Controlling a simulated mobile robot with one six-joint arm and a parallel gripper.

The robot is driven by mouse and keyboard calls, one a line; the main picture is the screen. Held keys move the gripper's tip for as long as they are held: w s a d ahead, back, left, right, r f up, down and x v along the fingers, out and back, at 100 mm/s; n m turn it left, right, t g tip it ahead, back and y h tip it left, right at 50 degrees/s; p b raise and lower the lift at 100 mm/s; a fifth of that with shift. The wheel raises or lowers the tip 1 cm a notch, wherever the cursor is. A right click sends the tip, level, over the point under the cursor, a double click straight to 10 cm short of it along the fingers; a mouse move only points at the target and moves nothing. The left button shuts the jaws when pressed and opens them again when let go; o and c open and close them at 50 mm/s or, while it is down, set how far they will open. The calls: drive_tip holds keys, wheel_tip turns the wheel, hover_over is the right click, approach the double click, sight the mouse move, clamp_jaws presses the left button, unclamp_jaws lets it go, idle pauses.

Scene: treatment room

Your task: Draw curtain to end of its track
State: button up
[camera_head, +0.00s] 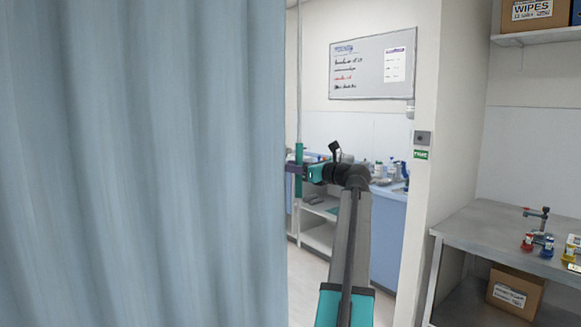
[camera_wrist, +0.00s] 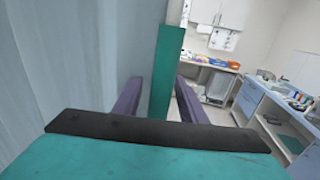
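The curtain (camera_head: 140,165) is a pale blue-grey sheet that fills the left half of the head view. It also shows at the left of the wrist view (camera_wrist: 75,50). A thin pull rod with a teal handle (camera_head: 299,153) hangs at the curtain's right edge; the handle stands upright in the wrist view (camera_wrist: 166,65). My gripper (camera_head: 294,170) is at the handle, with its purple fingers on either side of it in the wrist view (camera_wrist: 159,95). A narrow gap shows between the left finger and the handle; the right finger looks close to it. The curtain's track is out of view.
A blue-fronted counter (camera_head: 388,235) with bottles stands beyond my arm. A wall end (camera_head: 425,180) and a metal bench (camera_head: 500,235) with small items are on the right. A whiteboard (camera_head: 372,65) hangs on the back wall. Some floor shows beyond the curtain.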

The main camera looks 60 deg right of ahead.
drive_tip(key=shift+w, duration=0.1)
clamp_jaws()
drive_tip(key=shift+w+r, duration=0.1)
idle(0.3)
